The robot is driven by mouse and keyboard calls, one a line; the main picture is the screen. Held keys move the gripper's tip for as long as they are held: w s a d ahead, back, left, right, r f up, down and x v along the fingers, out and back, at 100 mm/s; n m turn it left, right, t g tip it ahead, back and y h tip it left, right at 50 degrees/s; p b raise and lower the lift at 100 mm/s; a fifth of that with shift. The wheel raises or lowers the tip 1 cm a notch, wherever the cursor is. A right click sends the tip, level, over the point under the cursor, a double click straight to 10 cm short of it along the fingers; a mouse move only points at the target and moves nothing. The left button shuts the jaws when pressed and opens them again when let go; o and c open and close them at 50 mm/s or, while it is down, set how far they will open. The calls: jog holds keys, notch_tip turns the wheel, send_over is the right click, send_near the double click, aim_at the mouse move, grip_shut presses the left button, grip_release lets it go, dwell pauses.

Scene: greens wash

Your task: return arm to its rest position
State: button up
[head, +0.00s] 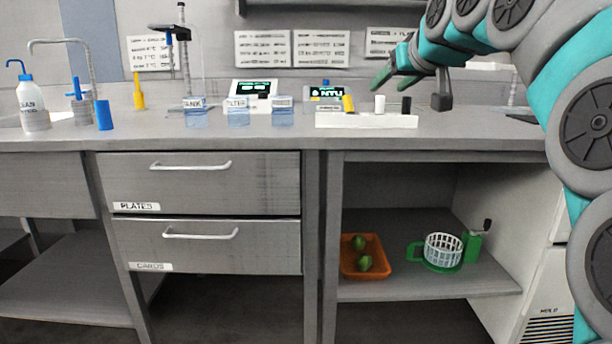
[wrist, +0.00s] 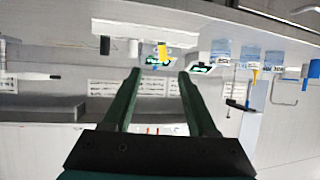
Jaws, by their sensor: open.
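My gripper (head: 388,74) is raised above the right part of the counter, over the white block that bears several small cylinders. Its two green fingers are apart, with nothing between them. The fingers also show in the wrist view (wrist: 158,88), spread and empty, and the scene there appears upside down. My arm reaches in from the right side of the head view.
The white block (head: 366,121) holds yellow, white and black pieces. Labelled beakers (head: 238,114) stand at mid-counter, and a wash bottle (head: 33,106) at the left. Below, a shelf bears an orange tray (head: 348,268) with greens and a white basket (head: 442,248). Both drawers (head: 205,245) look shut.

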jog(key=s+a+f+g, duration=0.1)
jog(key=s+f+g, duration=0.1)
jog(key=s+f, duration=0.45)
jog(key=s+a+f+g+p, duration=0.1)
jog(key=s+a+f+g, duration=0.2)
jog(key=f, duration=0.7)
jog(key=s+f+g, duration=0.2)
jog(key=s+f, duration=0.4)
jog(key=f, duration=0.2)
jog(key=s+d+f+m+g+h, duration=0.1)
jog(key=s+f+g, duration=0.2)
jog(key=s+f, duration=0.6)
jog(key=s+d+f+m+g+h+p, duration=0.1)
jog(key=s+f+g, duration=0.3)
jog(key=s+f, duration=0.6)
jog(key=s, duration=0.8)
jog(key=shift+s+d+f+g, duration=0.2)
jog(key=shift+s+d+g, duration=0.1)
jog(key=shift+s+d, duration=0.1)
jog(key=shift+w+a, duration=0.1)
jog(key=shift+w, duration=0.05)
